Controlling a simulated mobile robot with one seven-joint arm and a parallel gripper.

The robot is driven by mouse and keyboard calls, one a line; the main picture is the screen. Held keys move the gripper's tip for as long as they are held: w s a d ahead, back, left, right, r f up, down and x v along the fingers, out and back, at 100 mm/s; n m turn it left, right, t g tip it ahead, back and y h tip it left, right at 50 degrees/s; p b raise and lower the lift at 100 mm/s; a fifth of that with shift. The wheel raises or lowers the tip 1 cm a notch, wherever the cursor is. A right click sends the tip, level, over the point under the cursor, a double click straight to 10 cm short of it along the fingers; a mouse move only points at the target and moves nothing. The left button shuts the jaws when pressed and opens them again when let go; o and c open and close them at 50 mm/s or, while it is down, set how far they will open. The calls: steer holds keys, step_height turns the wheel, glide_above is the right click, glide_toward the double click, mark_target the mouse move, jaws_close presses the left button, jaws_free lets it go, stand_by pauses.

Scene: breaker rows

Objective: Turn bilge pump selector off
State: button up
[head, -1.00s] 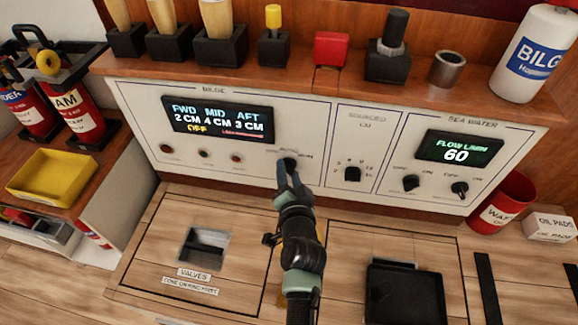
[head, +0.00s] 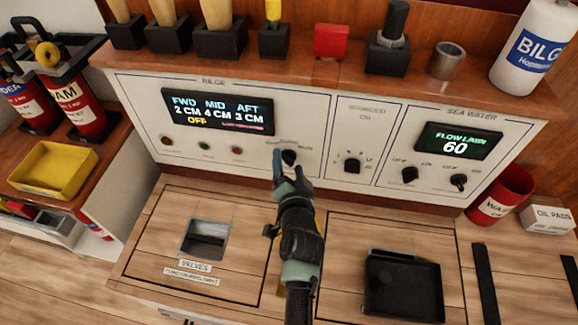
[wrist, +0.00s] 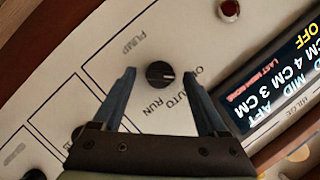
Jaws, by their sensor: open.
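The bilge pump selector is a small black round knob (head: 289,157) on the white bilge panel, right of and below the bilge display (head: 218,112). It also shows in the wrist view (wrist: 160,74), where its white mark points right, toward a partly hidden label beginning with O. AUTO and RUN labels lie beside it. The display reads OFF in yellow under its FWD, MID and AFT figures. My gripper (head: 287,170) is open and empty in front of the knob. In the wrist view its two blue fingers (wrist: 160,78) stand apart on either side of the knob, with gaps.
Indicator lights (head: 205,146) sit left of the knob. A sourced selector (head: 352,164) and two sea water knobs (head: 409,174) are to the right. The shelf above carries black holders and a red block (head: 331,40). A black tray (head: 403,285) lies on the wooden counter below.

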steer(key=p+v, duration=0.3)
steer(key=v, duration=1)
steer(key=shift+p, duration=0.4)
steer(key=shift+w, duration=0.1)
